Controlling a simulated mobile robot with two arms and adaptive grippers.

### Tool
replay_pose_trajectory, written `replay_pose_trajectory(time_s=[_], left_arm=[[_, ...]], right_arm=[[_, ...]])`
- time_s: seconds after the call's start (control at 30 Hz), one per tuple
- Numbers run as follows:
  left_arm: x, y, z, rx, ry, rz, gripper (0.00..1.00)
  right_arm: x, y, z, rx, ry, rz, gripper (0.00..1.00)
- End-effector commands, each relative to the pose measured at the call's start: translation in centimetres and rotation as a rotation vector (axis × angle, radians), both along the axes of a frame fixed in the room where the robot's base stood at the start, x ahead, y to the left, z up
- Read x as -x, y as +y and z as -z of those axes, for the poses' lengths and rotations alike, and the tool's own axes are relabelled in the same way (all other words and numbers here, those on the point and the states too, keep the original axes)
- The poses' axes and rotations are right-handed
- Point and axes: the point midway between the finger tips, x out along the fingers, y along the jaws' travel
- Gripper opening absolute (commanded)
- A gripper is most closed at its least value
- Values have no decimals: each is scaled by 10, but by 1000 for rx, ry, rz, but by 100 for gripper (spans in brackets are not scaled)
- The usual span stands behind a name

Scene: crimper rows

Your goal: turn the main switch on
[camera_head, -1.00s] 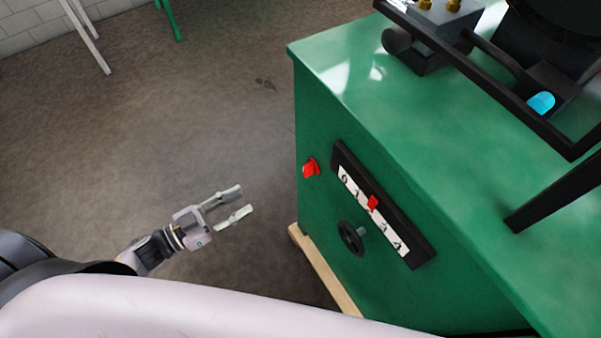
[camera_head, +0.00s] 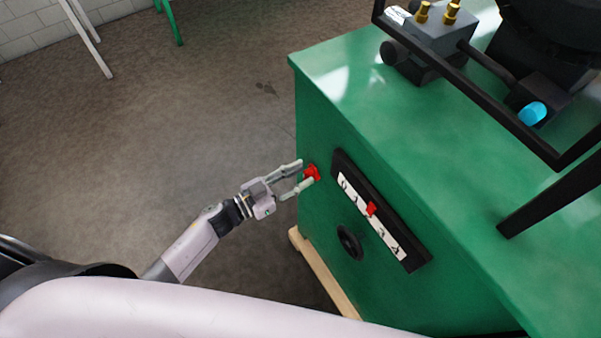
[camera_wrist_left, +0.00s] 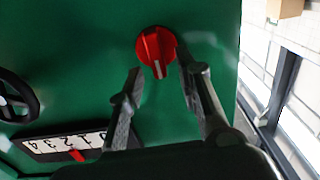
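The main switch is a red rotary knob (camera_head: 312,173) on the front of the green machine (camera_head: 340,120), near its left edge. In the left wrist view the knob (camera_wrist_left: 156,52) shows a white mark on its ridge, pointing toward the bottom of the picture. My left gripper (camera_head: 307,174) is open, its two fingers reaching to either side of the knob. In the left wrist view the gripper (camera_wrist_left: 160,88) has its fingertips apart, just short of or beside the knob; I cannot tell whether they touch it. My right gripper is not in view.
A black scale with numbers and a red pointer (camera_head: 371,208) is right of the knob. A black handwheel (camera_head: 349,242) sits below the scale. A black frame (camera_head: 480,75) and motor parts stand on the machine top. Open floor (camera_head: 180,130) lies to the left.

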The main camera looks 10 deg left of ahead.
Motion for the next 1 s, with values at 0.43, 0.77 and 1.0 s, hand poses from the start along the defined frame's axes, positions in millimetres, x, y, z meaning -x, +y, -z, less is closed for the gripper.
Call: replay_pose_trajectory(time_s=[0.43,0.77,1.0], left_arm=[[-6,-6,0,-1,1,0,29],[-6,-5,0,-1,1,-1,7],[-6,-5,0,-1,1,0,0]], right_arm=[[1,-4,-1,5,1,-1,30],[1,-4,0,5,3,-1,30],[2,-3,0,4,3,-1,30]])
